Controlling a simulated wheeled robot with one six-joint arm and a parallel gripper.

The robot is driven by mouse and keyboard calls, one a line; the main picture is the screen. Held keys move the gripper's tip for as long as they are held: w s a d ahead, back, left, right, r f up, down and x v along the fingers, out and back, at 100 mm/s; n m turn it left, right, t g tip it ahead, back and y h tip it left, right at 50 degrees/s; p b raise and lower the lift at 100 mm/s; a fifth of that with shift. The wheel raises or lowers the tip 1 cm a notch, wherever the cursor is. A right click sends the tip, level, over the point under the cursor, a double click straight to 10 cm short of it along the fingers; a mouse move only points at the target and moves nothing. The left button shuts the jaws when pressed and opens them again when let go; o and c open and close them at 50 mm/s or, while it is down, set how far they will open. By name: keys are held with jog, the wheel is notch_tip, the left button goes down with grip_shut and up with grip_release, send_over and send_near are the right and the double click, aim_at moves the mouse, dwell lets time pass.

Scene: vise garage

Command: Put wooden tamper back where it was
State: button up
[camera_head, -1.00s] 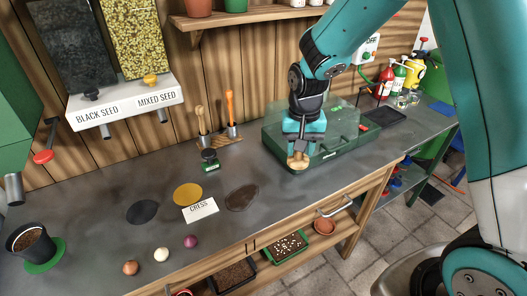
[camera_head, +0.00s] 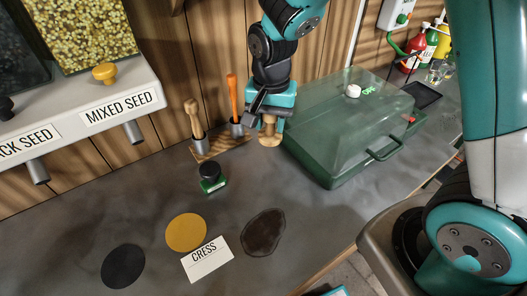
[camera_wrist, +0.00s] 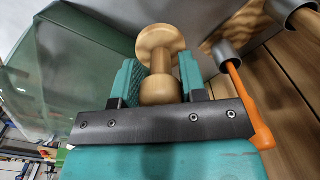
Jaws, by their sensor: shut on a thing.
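My gripper (camera_head: 263,110) is shut on the wooden tamper (camera_head: 269,134), a pale turned piece with a round flat foot. The wrist view shows the tamper (camera_wrist: 155,38) between both teal fingers (camera_wrist: 160,80), its foot pointing away from the gripper. In the head view the tamper hangs upright, foot down, just right of a wooden tool board (camera_head: 222,144) with metal cups. One cup holds a wooden-handled tool (camera_head: 193,116), another an orange-handled tool (camera_head: 232,97). The orange handle (camera_wrist: 247,105) is close to the right of my gripper in the wrist view. The tamper's gap above the bench is unclear.
A green translucent case (camera_head: 345,135) stands close right of the gripper. A small green jar (camera_head: 212,178) is in front of the board. Yellow (camera_head: 186,232) and black discs (camera_head: 123,266), a CRESS card (camera_head: 207,261) and a dark patch (camera_head: 263,232) lie on the grey bench.

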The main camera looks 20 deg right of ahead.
notch_tip(320, 180, down, 9)
jog(key=shift+f+p, duration=0.1)
jog(key=shift+p, duration=0.3)
jog(key=shift+f, duration=0.2)
jog(key=o, duration=0.8)
notch_tip(320, 180, up, 12)
jog(key=shift+b, duration=0.6)
jog(key=s+a+r+n+y, duration=0.1)
jog(key=s+r+n, duration=0.2)
jog(key=s, duration=0.3)
jog(key=s+a+r+n+y, duration=0.1)
jog(key=s+a+r+n, duration=0.1)
jog(key=s+r+n, duration=0.2)
jog(key=s+a+r+n+y, duration=0.1)
jog(key=s+r+n+y, duration=0.1)
jog(key=s+r+n, duration=0.2)
jog(key=shift+s+a+r+n, duration=0.15)
jog(key=shift+s+n, duration=0.6)
jog(key=shift+s, duration=0.5)
jog(key=shift+s+a+r+n, duration=0.1)
jog(key=shift+s+n, duration=0.65)
jog(key=shift+s, duration=0.5)
